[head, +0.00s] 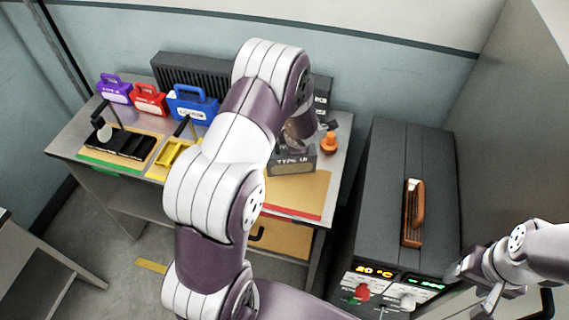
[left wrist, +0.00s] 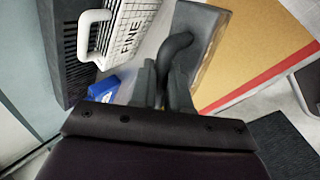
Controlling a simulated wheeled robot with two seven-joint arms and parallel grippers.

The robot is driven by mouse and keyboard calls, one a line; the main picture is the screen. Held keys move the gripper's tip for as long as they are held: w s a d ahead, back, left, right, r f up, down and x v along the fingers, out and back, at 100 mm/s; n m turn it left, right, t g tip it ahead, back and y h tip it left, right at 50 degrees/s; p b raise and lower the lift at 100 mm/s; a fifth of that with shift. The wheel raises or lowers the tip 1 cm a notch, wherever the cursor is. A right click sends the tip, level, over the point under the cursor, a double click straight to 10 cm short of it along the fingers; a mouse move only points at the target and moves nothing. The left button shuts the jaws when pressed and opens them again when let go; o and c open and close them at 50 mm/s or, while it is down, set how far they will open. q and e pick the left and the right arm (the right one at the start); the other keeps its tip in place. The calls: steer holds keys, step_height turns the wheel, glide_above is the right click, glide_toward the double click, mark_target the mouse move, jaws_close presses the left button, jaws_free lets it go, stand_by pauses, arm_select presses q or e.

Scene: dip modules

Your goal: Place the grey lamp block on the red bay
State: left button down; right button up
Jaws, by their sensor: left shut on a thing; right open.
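The grey lamp block (head: 291,163), marked TYPE L8 or similar, is at the back of the red bay, a tan board with a red front strip (head: 305,192). I cannot tell whether it rests on the board or hangs just above it. My left gripper (head: 300,137) is over the block, partly hidden by my arm. In the left wrist view my left gripper (left wrist: 163,78) is shut on the dark handle of the grey block (left wrist: 202,28), beside the tan board (left wrist: 255,50). My right gripper (head: 482,288) is open and empty at the lower right.
Purple (head: 114,90), red (head: 149,100) and blue (head: 192,103) modules stand at the back left. A white module (left wrist: 122,25) marked FINE is close to my left gripper. An orange knob-like thing (head: 328,142) is right of the block. A dark cabinet (head: 395,180) stands right of the table.

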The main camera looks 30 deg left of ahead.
mark_target(284, 158)
arm_select(q)
steer(key=s, duration=0.1)
steer(key=a+f, duration=0.1)
steer(key=s, duration=0.1)
steer(key=shift+s+a+f+b, duration=0.25)
steer(key=shift+s+f+b, duration=0.1)
step_height(284, 158, down, 4)
steer(key=shift+w+r, duration=0.1)
steer(key=c, duration=1)
jaws_free()
